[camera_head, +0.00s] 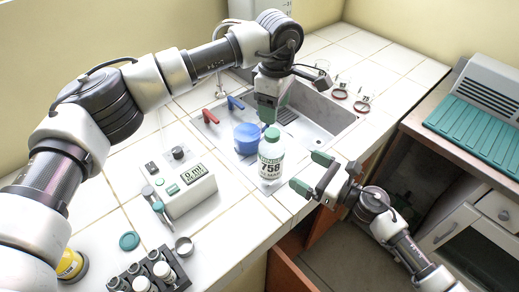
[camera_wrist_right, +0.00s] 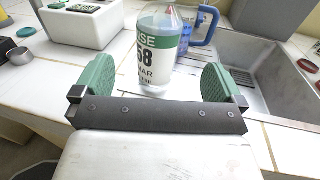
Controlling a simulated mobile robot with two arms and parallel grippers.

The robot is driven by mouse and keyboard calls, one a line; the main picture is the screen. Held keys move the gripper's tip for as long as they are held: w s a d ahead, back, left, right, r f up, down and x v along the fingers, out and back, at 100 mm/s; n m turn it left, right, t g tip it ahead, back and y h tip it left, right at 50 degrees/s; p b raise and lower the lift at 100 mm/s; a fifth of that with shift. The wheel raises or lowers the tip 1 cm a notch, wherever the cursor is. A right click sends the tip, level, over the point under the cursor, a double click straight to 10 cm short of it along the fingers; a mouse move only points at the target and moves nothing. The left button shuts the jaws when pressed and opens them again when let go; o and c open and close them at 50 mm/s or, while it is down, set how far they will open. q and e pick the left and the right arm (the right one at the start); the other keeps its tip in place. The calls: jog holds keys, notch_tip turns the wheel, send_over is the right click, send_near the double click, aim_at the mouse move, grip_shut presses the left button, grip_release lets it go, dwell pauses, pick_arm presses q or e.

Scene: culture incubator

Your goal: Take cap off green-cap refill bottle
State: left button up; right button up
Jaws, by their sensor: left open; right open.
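The refill bottle (camera_head: 270,163) stands upright on the white tiled counter at the sink's near edge. It is clear with a green-and-white label reading 758. Its green cap (camera_head: 271,134) is on top. My left gripper (camera_head: 268,118) is open, pointing down just above and behind the cap; any contact is hard to tell. My right gripper (camera_head: 311,173) is open and empty, to the right of the bottle and apart from it. In the right wrist view the bottle (camera_wrist_right: 152,62) is ahead between the two green fingers; its cap is out of frame.
A blue jug (camera_head: 247,138) stands just left of the bottle. The sink (camera_head: 316,118) with red and blue handles lies behind. A dispenser reading 0 ml (camera_head: 190,196) is left. A green lid (camera_head: 129,240) and a black rack of vials (camera_head: 122,284) lie at front left.

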aim_at(273, 150)
pick_arm(q)
jog(key=shift+w+a, duration=0.15)
jog(key=shift+w, duration=0.05)
jog(key=shift+s, duration=0.15)
pick_arm(e)
jog(key=x, duration=1.1)
jog(key=c, duration=1.6)
pick_arm(q)
jog(key=m, duration=0.5)
pick_arm(e)
jog(key=shift+c, duration=0.6)
pick_arm(q)
jog(key=m, duration=1.3)
jog(key=shift+f, duration=3.95)
